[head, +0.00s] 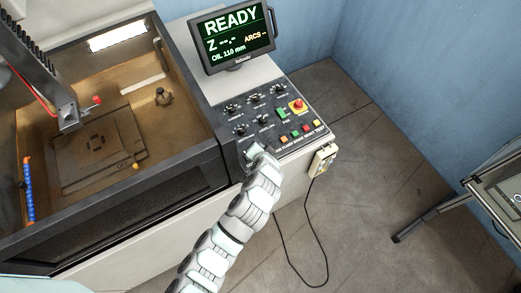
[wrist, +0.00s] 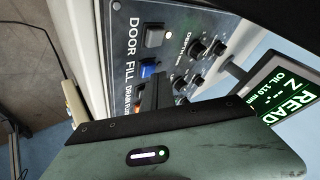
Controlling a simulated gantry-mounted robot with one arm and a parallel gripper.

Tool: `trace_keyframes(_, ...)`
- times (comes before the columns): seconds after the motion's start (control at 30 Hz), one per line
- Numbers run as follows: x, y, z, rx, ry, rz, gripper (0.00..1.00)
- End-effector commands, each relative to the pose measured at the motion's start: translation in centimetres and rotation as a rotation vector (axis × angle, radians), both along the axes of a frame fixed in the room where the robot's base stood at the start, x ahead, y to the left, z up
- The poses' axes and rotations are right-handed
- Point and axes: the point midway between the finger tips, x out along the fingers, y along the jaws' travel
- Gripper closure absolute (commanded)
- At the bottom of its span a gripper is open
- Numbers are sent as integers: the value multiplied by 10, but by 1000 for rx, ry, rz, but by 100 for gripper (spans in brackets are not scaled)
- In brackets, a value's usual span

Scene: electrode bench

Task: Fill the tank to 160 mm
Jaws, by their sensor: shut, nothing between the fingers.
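The tank (head: 192,112) is an open basin with amber-brown liquid at the left of the head view. The monitor (head: 236,38) reads READY, "Z --.-", "ARCS --" and "OIL 110 mm"; part of it shows in the wrist view (wrist: 281,95). The control panel (head: 262,108) carries knobs and buttons. In the wrist view, a grey button (wrist: 155,36) sits by DOOR and a blue button (wrist: 149,70) by FILL. My gripper (wrist: 153,88) is shut and empty, its dark fingers close to the blue button. I cannot tell whether they touch. The fingers partly hide the DRAIN area.
A red emergency-stop button (head: 298,105) is on the panel's right side. A handheld pendant (head: 322,160) with a cable hangs at the console's right edge. A machine head (head: 66,105) reaches over the tank. A table (head: 495,180) stands far right, with open floor between.

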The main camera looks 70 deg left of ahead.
Motion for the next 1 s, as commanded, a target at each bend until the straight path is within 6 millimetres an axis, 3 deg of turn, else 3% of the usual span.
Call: trace_keyframes(1.0,0,0,-9,0,0,0,100)
